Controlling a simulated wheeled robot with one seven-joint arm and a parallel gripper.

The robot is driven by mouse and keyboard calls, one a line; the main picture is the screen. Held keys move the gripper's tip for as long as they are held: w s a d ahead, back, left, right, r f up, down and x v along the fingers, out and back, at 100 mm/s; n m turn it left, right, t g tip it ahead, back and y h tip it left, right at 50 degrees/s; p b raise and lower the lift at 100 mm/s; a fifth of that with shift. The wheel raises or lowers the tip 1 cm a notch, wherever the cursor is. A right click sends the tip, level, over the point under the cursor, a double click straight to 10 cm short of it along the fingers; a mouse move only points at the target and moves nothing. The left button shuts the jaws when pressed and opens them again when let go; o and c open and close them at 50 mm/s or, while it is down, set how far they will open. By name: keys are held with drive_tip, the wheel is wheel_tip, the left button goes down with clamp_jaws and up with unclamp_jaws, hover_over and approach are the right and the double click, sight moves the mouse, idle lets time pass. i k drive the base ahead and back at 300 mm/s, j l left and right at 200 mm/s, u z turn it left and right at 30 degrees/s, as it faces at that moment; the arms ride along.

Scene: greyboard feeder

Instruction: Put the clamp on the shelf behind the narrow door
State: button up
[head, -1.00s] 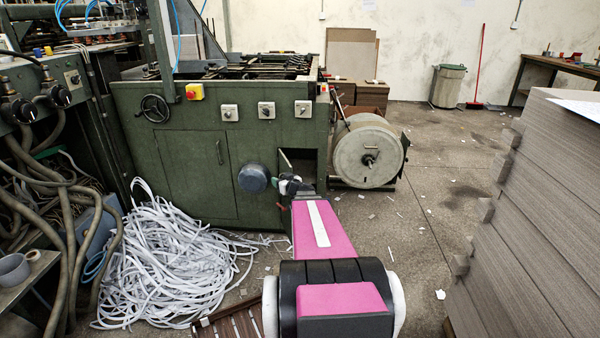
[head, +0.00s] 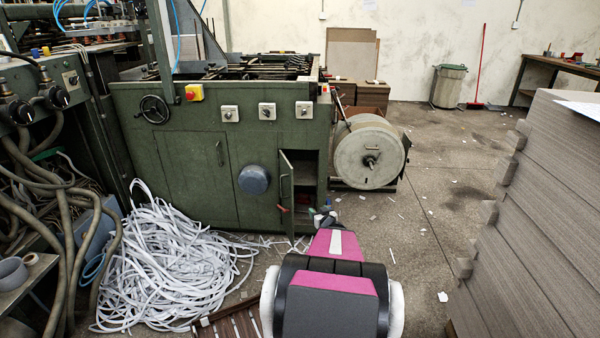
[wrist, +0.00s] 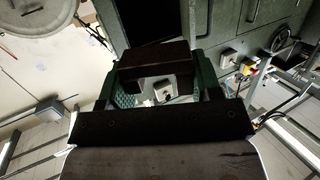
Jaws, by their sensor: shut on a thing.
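My gripper (head: 322,212) is low in front of the green machine, at the lower right of the narrow door's opening in the head view. The narrow door (head: 287,196) stands open, swung out towards me, with its handle on its face. Behind it is a dark compartment (head: 307,168) with a shelf (head: 306,181) across it. In the wrist view my gripper (wrist: 165,92) is shut on a dark brown piece, which I take to be the clamp (wrist: 155,57). My arm hides most of it in the head view. A small reddish part (head: 282,209) shows by the door's bottom; I cannot tell what it belongs to.
A round blue-grey knob (head: 254,180) juts out left of the door. A large roll (head: 368,152) stands to the right. White strips (head: 165,265) are heaped at the left, and board stacks (head: 545,220) stand at the right. Floor between is mostly clear.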

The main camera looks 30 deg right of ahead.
sight(300, 178)
drive_tip(key=i+l, duration=0.1)
drive_tip(key=i, duration=0.35)
drive_tip(key=i+l, duration=0.1)
drive_tip(key=i, duration=0.4)
